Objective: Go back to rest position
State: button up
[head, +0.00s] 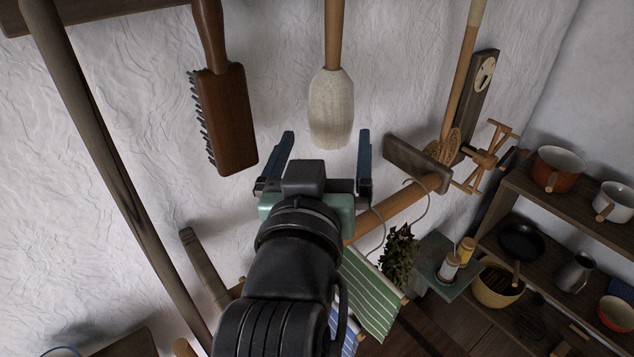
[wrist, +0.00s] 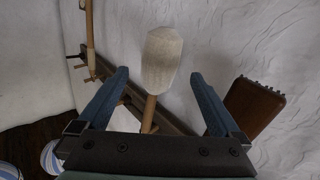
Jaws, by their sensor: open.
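My gripper (head: 327,160) is raised in front of the white wall, its two blue fingers spread wide with nothing between them. A hanging tool with a pale cloth-covered head (head: 331,108) and a wooden handle is just beyond the fingertips in the head view. In the wrist view my gripper (wrist: 162,82) is open, and the pale head (wrist: 162,60) shows between and beyond the fingers; I cannot tell the exact gap to it. A wooden brush with dark bristles (head: 226,118) hangs left of the gripper in the head view, and right of it in the wrist view (wrist: 252,108).
A long dark pole (head: 110,150) slants down on the left. A wooden rod (head: 400,208) with a green striped cloth (head: 373,295) is at right below the gripper. Shelves with pots (head: 556,169) stand at far right. Bare wall (head: 275,50) lies between the hanging tools.

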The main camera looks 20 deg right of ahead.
jog(key=shift+p+v, duration=0.7)
jog(key=shift+v, duration=2)
jog(key=s+a+r+n+t+y+b, duration=0.2)
jog(key=a+r+t+y, duration=0.1)
jog(key=r, duration=0.8)
jog(key=s+a+r+n+t+y+b, duration=0.1)
jog(key=a+r+t+y, duration=0.3)
jog(key=r, duration=0.7)
jog(key=s+a+t+b, duration=0.1)
jog(key=a+t, duration=0.1)
jog(key=t, duration=0.2)
jog(key=shift+s+a+r+n+y, duration=0.2)
jog(key=shift+s+n+y, duration=0.1)
jog(key=shift+s+n, duration=0.1)
